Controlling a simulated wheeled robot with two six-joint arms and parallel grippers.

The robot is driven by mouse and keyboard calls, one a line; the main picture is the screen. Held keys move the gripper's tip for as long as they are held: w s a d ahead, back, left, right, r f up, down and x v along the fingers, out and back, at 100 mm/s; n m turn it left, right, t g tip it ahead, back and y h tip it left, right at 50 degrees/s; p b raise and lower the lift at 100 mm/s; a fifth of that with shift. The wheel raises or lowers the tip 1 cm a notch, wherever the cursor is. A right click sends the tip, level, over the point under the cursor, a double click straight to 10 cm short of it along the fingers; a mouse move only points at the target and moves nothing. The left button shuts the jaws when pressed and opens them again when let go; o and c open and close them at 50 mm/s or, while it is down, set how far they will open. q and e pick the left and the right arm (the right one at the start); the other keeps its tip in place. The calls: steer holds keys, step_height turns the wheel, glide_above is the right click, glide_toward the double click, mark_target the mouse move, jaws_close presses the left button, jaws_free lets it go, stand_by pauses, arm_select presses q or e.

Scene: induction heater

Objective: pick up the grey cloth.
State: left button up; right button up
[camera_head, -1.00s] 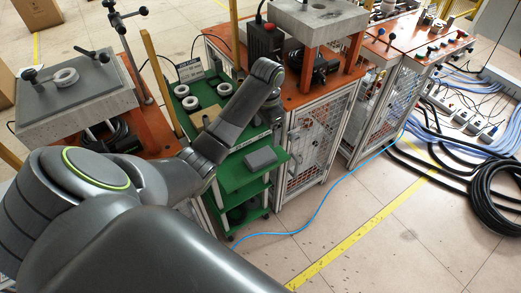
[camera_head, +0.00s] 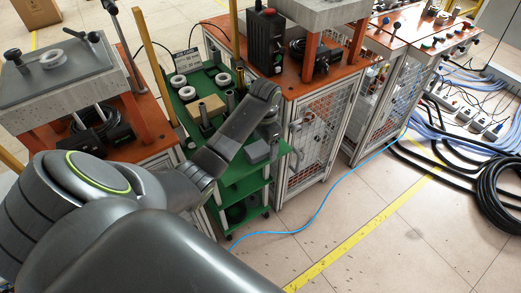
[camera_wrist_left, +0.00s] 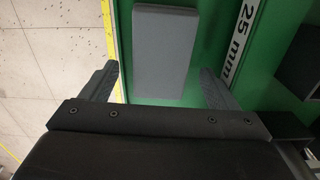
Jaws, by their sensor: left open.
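The grey cloth (camera_head: 257,152) looks like a flat grey rectangular block on the front part of the green cart's top (camera_head: 240,172). In the left wrist view the cloth (camera_wrist_left: 163,52) lies ahead, its near end between the lines of my two fingers. My left gripper (camera_wrist_left: 160,72) is open and empty, one finger to each side of the cloth; I cannot tell the height gap. In the head view my left wrist is just above and behind the cloth, and the fingers are mostly hidden. My right gripper is not in view.
White rings (camera_head: 179,81), a tan block (camera_head: 206,109) and dark cylinders stand on the cart behind my arm. A "25 mm" label (camera_wrist_left: 238,35) and a dark block (camera_wrist_left: 301,62) are right of the cloth. Orange-topped benches flank the cart. A blue cable (camera_head: 318,205) crosses the floor.

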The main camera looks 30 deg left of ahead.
mark_target(265, 145)
arm_select(q)
steer(key=shift+c, duration=0.4)
steer(key=c, duration=1)
steer(key=shift+r, duration=0.3)
step_height(265, 145, up, 5)
steer(key=shift+r+p, duration=0.2)
steer(key=shift+p, duration=0.5)
step_height(265, 145, up, 2)
steer(key=shift+r+p, duration=0.1)
steer(key=shift+p, duration=1.1)
steer(key=shift+r+p, duration=0.85)
steer(key=shift+p, duration=0.1)
